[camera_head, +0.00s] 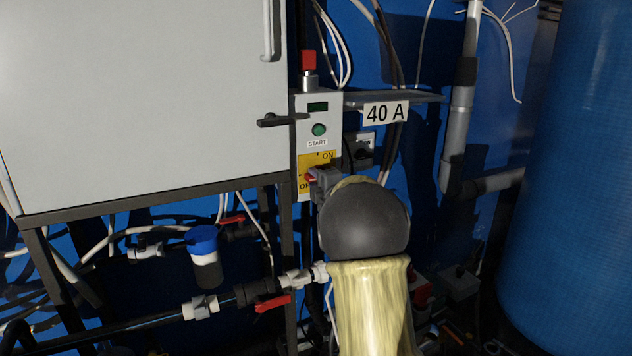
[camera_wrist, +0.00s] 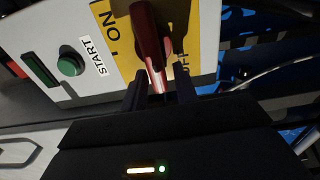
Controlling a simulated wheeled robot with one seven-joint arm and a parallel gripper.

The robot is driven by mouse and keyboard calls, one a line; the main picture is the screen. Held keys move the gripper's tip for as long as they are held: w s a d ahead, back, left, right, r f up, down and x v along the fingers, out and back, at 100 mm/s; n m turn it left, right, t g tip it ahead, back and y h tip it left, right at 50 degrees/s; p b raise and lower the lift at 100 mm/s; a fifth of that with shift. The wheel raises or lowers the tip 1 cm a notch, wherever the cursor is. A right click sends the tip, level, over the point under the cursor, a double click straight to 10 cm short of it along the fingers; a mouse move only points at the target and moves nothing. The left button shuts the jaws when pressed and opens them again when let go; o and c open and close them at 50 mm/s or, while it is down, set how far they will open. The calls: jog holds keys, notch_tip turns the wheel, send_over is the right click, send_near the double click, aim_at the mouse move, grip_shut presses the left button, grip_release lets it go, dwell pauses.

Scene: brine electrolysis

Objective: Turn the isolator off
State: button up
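The isolator is a red rotary handle (camera_wrist: 152,45) on a yellow plate (camera_wrist: 203,35) marked ON and OFF. In the head view the handle (camera_head: 312,176) shows as a small red piece beside my gripper (camera_head: 325,180), with the yellow plate (camera_head: 310,160) behind it. In the wrist view the handle's near end lies between the two dark fingers of my gripper (camera_wrist: 160,92). A narrow gap shows beside the handle, so the fingers look open around it. The lower OFF lettering is partly covered. I cannot tell exactly which mark the handle points at.
A green START button (camera_head: 319,129) and a red knob (camera_head: 308,62) are above the isolator on the grey control box (camera_head: 298,105). A cabinet (camera_head: 140,100) stands left, with a projecting black handle (camera_head: 278,120). A shelf labelled 40 A (camera_head: 386,112) is right. Pipes run below.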

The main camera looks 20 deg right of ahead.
jog(key=shift+o, duration=0.5)
jog(key=s+b, duration=0.1)
jog(key=s, duration=1.6)
jog(key=shift+s+d+b, duration=0.2)
jog(key=shift+d+b, duration=0.1)
